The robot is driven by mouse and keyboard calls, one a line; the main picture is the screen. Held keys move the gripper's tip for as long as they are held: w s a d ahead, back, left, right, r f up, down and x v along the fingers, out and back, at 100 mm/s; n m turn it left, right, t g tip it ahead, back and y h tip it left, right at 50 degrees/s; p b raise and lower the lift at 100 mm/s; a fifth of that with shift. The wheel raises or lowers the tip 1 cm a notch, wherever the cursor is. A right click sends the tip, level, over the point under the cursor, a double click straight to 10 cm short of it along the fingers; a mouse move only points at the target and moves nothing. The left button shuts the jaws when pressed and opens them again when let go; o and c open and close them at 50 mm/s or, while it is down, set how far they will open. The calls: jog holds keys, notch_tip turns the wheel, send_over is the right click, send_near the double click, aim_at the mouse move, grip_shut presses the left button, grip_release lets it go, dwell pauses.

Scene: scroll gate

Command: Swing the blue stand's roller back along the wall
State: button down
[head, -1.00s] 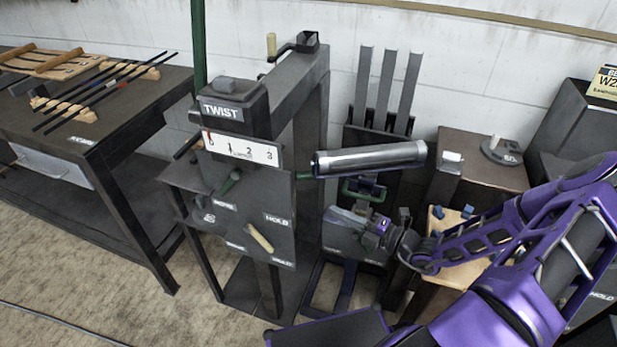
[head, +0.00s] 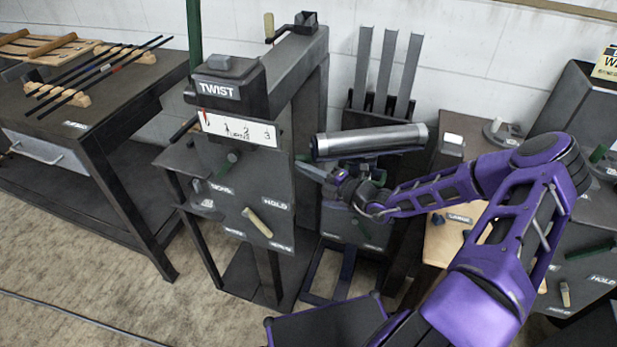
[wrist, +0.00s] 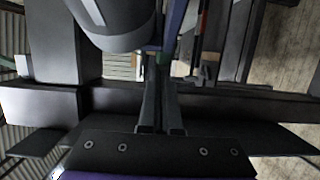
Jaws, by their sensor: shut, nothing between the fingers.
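The roller (head: 370,141) is a shiny grey cylinder lying nearly level at the top of the blue stand (head: 345,285), whose dark blue frame shows low on the floor. It points right from beside the grey TWIST panel. My gripper (head: 305,168) is just below the roller's left end, pointing left towards the panel's edge. Whether it touches the roller is unclear. In the wrist view my gripper's fingers (wrist: 157,75) are together and empty. A dark rounded cylinder (wrist: 115,22), probably the roller, fills the upper left there. My wrist hides the roller's mount.
The TWIST station (head: 240,160) with its number strip stands close on the left. Upright grey bars (head: 385,75) stand behind the roller, against the white wall. A wooden board (head: 445,235) and dark boxes are on the right. A dark bench (head: 85,110) is far left.

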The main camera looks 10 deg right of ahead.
jog(key=shift+w, duration=0.1)
dwell(0.3)
jog(key=w+d+m+t+h+p, duration=0.1)
jog(key=w+m+t+h+p, duration=0.2)
jog(key=w+h+p, duration=0.3)
jog(key=shift+w+d+m+t+h+p, duration=0.25)
jog(key=shift+w+m+p, duration=0.55)
jog(key=shift+w, duration=1.55)
